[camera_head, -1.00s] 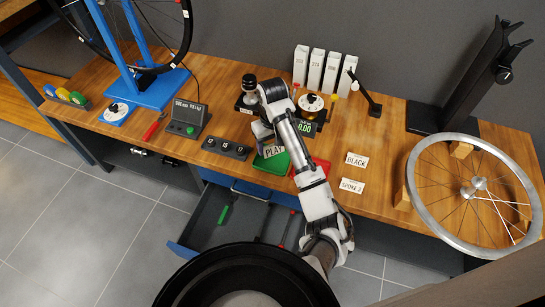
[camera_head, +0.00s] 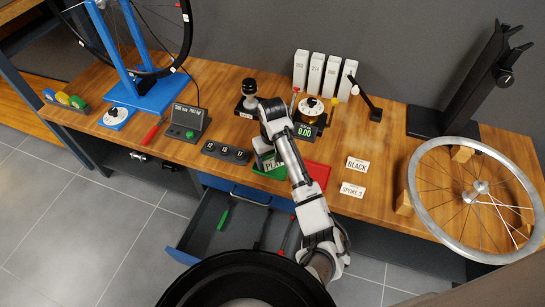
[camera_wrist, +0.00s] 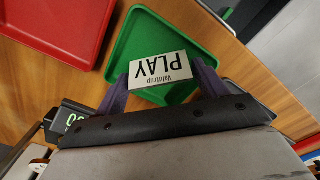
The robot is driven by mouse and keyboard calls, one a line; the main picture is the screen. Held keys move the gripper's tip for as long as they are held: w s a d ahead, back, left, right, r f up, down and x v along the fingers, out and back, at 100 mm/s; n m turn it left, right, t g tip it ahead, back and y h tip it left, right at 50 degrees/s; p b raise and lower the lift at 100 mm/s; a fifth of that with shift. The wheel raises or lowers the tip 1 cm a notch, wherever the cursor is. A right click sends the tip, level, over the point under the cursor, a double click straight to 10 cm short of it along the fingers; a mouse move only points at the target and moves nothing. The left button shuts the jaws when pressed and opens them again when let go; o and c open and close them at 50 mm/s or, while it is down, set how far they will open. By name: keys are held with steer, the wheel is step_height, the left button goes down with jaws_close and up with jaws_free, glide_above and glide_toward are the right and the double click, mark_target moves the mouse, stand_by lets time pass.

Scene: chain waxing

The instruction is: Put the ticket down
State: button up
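The ticket (camera_wrist: 161,75) is a pale card printed "Valdtrup PLAY". It lies between the two purple fingers of my gripper (camera_wrist: 164,84), which are close against its opposite edges. Behind it in the wrist view is the green tray (camera_wrist: 150,30). In the head view the ticket (camera_head: 273,167) shows over the green tray (camera_head: 268,177), partly covered by my gripper. I cannot tell whether the ticket touches the tray floor.
A red tray (camera_head: 320,172) adjoins the green one on the right. Cards "BLACK" (camera_head: 358,164) and "SPOKE 3" (camera_head: 353,190) lie farther right, before a wheel (camera_head: 417,205). A scale (camera_head: 307,130) stands behind. An open drawer (camera_head: 198,228) juts out below the bench.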

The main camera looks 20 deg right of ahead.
step_height(320, 180, up, 12)
steer(key=p, duration=0.4)
steer(key=shift+r, duration=0.2)
